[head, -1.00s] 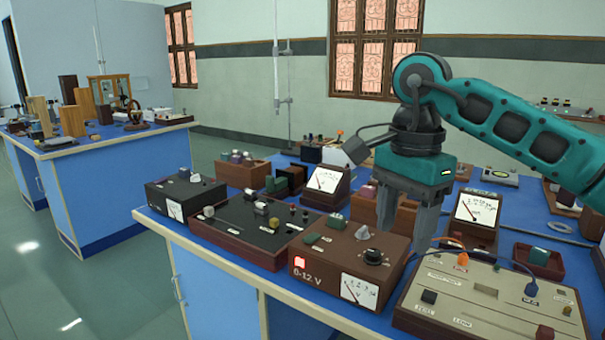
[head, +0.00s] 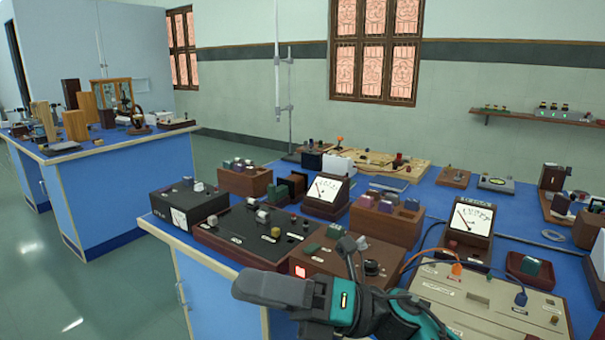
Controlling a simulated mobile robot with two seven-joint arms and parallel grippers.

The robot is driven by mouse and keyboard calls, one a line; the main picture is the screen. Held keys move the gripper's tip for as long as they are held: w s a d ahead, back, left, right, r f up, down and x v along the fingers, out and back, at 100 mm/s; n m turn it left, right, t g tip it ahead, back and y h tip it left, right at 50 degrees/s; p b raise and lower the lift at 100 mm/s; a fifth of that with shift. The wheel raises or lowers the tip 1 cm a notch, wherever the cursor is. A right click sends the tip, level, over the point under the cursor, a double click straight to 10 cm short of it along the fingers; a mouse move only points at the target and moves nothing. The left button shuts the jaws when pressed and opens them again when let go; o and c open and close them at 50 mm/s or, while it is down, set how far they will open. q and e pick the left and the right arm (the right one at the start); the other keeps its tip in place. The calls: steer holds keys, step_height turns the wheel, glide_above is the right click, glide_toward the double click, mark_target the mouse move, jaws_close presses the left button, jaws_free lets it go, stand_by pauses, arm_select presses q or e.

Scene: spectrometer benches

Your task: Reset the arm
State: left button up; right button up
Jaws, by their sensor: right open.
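My right gripper (head: 252,287) is low in the head view, at the front edge of the blue-topped bench. Its dark grey fingers point left, seen from the side so that they overlap. It is open, with nothing seen held in it. My teal and black right arm (head: 415,318) comes in from the bottom right. The gripper and arm cover the front of the brown 0-12 V supply box (head: 325,262) and part of the cream panel (head: 500,300). My left gripper is not in view.
The bench (head: 420,200) carries a black-topped box (head: 250,235), a small dark meter box (head: 185,205), upright meters (head: 468,222) and wooden racks (head: 385,222). Cables (head: 425,250) loop over the cream panel. A second bench (head: 120,190) stands at the left, with open floor between.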

steer(key=w+d+f+m+t+h+p, duration=0.15)
steer(key=d+f+m+t+h, duration=0.35)
steer(key=m, duration=0.5)
steer(key=w+d+f+m+t+h, duration=0.2)
steer(key=d+f+m+t, duration=0.1)
steer(key=m+t, duration=0.6)
steer(key=w+d+f+m+t+h+p, duration=0.1)
steer(key=d+f+m+t+h, duration=0.35)
steer(key=m, duration=0.65)
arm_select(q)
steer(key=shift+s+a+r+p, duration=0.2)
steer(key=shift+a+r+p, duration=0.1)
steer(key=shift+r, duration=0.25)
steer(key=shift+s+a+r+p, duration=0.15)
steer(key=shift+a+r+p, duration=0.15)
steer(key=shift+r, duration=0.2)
arm_select(e)
steer(key=s+d+f+m+g+h, duration=0.3)
steer(key=s+d+f+m+h, duration=0.1)
steer(key=f, duration=0.5)
steer(key=s+d+f+m+g+h, duration=0.3)
steer(key=s+d+f+m, duration=0.3)
steer(key=s+f+m, duration=0.2)
step_height(320, 180, down, 2)
steer(key=shift+s+d+f+h, duration=0.1)
steer(key=shift+s+d+h, duration=0.2)
steer(key=shift+s+h, duration=0.6)
